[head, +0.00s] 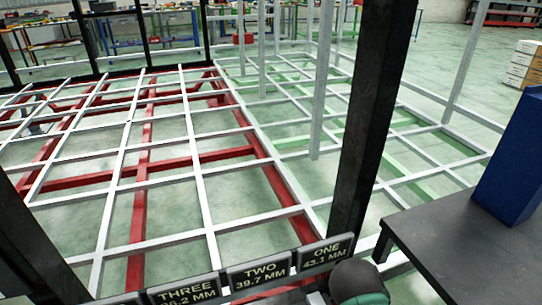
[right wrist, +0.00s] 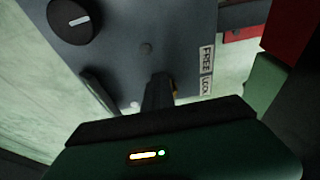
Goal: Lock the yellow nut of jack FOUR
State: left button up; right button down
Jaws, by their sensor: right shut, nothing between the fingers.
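In the right wrist view, my right gripper (right wrist: 160,84) is shut and empty, its dark fingers in front of a grey panel (right wrist: 150,25). The panel carries a FREE/LOCK label (right wrist: 207,70) to the right of the fingers. No number FOUR is visible. In the head view, signs read THREE (head: 182,292), TWO (head: 260,274) and ONE (head: 324,254). My left gripper is not in view.
A black knob (right wrist: 75,20) with a white mark and a dark bar (right wrist: 98,91) are on or near the panel. In the head view, the red and white chassis frame (head: 150,160) lies between black posts (head: 372,110). A dark table (head: 455,245) with a blue box (head: 515,160) stands right.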

jog(key=shift+w+p, duration=0.4)
jog(key=shift+w, duration=0.1)
jog(key=shift+w+r, duration=0.1)
jog(key=shift+w, duration=0.25)
